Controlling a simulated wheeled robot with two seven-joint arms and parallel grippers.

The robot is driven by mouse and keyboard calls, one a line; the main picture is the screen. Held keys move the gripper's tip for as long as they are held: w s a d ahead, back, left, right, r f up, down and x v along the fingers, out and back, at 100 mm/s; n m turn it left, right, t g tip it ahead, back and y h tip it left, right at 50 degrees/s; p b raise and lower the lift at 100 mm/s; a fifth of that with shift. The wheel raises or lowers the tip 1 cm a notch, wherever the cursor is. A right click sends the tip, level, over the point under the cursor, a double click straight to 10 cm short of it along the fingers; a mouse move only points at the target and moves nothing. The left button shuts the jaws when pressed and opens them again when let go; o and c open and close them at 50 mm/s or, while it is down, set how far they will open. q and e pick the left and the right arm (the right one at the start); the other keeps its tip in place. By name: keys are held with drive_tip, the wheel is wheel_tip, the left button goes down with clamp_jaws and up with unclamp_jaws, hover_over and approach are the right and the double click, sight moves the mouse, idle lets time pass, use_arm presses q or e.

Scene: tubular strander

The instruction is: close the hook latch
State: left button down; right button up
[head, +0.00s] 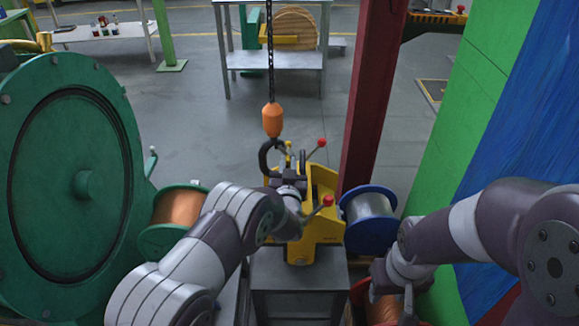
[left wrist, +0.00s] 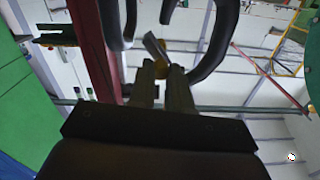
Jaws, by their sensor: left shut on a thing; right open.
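The black crane hook (head: 266,158) hangs below an orange block (head: 272,120) on a chain, in the middle of the head view. In the left wrist view the hook (left wrist: 217,50) is a thick black curve just past my fingertips. My left gripper (left wrist: 162,72) is shut on the hook latch (left wrist: 153,46), a small grey plate with a brass-coloured part between the fingers. In the head view my left gripper (head: 277,180) is at the hook's lower end, partly hidden by my arm. My right gripper (head: 385,285) is low at the right, open and apart from the hook.
A large green wheel (head: 75,180) stands left, a dark red post (head: 368,110) right.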

use_arm(q)
drive_tip(key=shift+a+f+m, duration=0.15)
drive_tip(key=shift+a+m, duration=0.05)
drive_tip(key=shift+m, duration=0.55)
drive_tip(key=shift+a+f+m, duration=0.15)
drive_tip(key=shift+m, duration=0.6)
drive_tip(key=c, duration=1.1)
unclamp_jaws()
drive_tip(key=shift+o, duration=0.2)
drive_tip(key=s, duration=1.2)
drive_tip(key=shift+s, duration=0.4)
